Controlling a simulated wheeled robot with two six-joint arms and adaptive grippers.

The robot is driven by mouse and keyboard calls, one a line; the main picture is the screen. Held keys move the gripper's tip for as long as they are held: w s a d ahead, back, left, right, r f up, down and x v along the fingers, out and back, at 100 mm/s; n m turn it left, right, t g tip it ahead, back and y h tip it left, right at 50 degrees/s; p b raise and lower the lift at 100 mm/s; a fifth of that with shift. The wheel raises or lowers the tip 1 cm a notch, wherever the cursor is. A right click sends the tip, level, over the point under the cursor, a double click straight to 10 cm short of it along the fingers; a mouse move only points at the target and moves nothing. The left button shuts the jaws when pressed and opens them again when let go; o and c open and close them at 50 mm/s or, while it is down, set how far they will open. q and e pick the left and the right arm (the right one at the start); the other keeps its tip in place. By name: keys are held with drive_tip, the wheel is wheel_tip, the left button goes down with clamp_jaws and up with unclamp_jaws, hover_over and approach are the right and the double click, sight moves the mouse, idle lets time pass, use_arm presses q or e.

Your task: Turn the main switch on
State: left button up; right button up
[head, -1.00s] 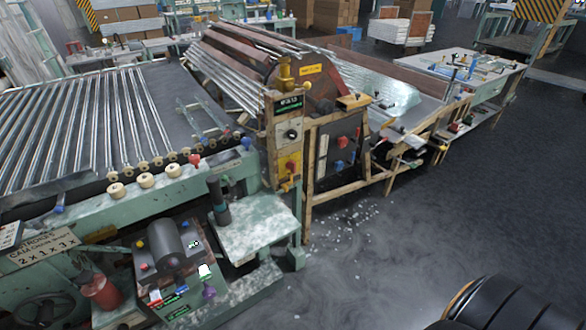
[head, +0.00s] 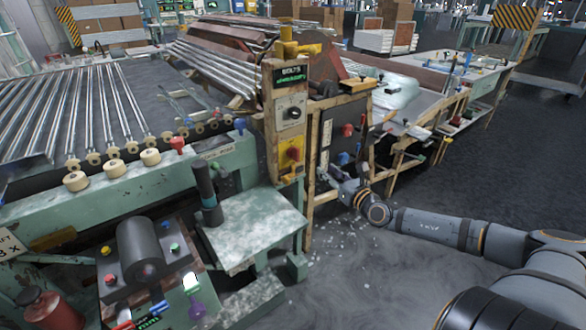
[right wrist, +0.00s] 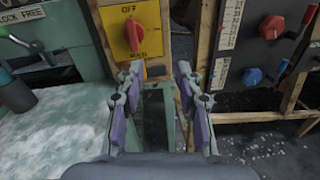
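The main switch is a red knob (right wrist: 133,35) on a yellow plate (right wrist: 153,18) marked OFF above and MAIN below. Its grip stands about upright, toward OFF. In the head view the yellow plate (head: 291,152) is low on the tan control post. My right gripper (right wrist: 160,88) is open and empty, with purple pads on its fingers. Its tips are apart from the knob, which lies beyond and a little left of them. In the head view my right gripper (head: 347,188) is low beside the post, partly hard to make out. My left gripper is not in view.
A black panel (right wrist: 263,40) with a red knob (right wrist: 272,27) and a blue knob (right wrist: 252,76) is right of the post. A green shelf (head: 255,228) stands to the left, with a dark upright handle (head: 207,190). Open floor lies to the right.

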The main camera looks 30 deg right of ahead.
sight(298, 155)
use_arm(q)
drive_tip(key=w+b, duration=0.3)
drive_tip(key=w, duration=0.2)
use_arm(e)
drive_tip(key=w+a+p, duration=0.1)
drive_tip(key=w+p, duration=0.1)
drive_tip(key=w, duration=0.1)
drive_tip(key=w+a+r+n+y+p, duration=0.1)
drive_tip(key=w+p, duration=0.1)
drive_tip(key=w, duration=0.1)
drive_tip(key=w+a+r+n+p, duration=0.1)
drive_tip(key=w+a, duration=0.1)
drive_tip(key=w, duration=0.2)
drive_tip(key=shift+y+p, duration=0.3)
drive_tip(key=shift+p, duration=0.1)
drive_tip(key=shift+w+a+f, duration=0.1)
drive_tip(key=shift+w+f, duration=0.05)
drive_tip(key=shift+w, duration=0.3)
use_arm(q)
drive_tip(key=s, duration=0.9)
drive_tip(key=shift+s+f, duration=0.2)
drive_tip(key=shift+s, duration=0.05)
use_arm(e)
drive_tip(key=shift+c, duration=0.2)
clamp_jaws()
